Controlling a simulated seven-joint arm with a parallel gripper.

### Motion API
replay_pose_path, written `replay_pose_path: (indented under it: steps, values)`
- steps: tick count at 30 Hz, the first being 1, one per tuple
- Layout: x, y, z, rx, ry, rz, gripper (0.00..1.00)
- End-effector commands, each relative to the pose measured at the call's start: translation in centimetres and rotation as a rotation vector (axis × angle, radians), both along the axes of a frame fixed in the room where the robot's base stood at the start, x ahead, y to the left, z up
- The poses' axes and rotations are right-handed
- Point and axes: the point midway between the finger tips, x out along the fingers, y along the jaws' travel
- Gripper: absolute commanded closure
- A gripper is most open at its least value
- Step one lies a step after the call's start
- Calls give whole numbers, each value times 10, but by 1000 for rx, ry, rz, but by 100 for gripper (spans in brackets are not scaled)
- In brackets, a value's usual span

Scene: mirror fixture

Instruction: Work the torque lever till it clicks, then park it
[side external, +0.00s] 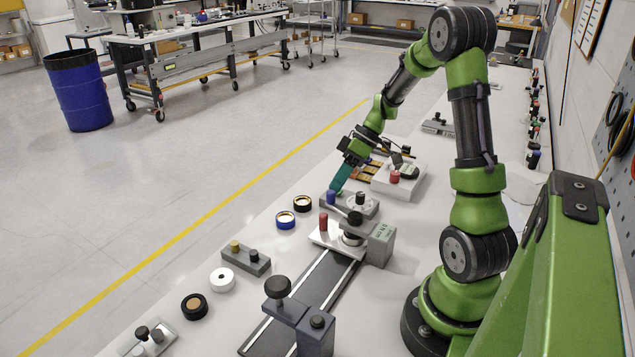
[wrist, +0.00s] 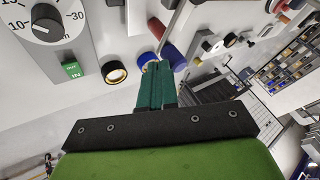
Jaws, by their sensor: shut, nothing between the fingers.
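My gripper (side external: 337,188) has its teal fingers shut and empty, pointing down just above a blue post (side external: 331,198). In the wrist view the fingertips (wrist: 156,66) appear close to the blue post (wrist: 173,57); I cannot tell whether they touch. A thin metal rod (wrist: 177,27), possibly the torque lever, runs past the post toward the top edge. In the side view a rod (side external: 341,209) slopes beside the black knob (side external: 354,217) of the fixture with a red post (side external: 323,222). Which part clicks, and any park mark, cannot be told.
A blue ring (side external: 285,220) and a black ring (side external: 302,203) lie left of the fixtures. A grey block (side external: 380,243) and a dark rail (side external: 322,290) stand nearer.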

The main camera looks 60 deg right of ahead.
Motion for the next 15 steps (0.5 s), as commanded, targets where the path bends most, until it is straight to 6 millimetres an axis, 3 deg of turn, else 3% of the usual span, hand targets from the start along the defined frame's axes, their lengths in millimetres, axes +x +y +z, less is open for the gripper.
replay_pose_path:
  steps: [15]
  values:
    - [6,9,0,0,-1,126,100]
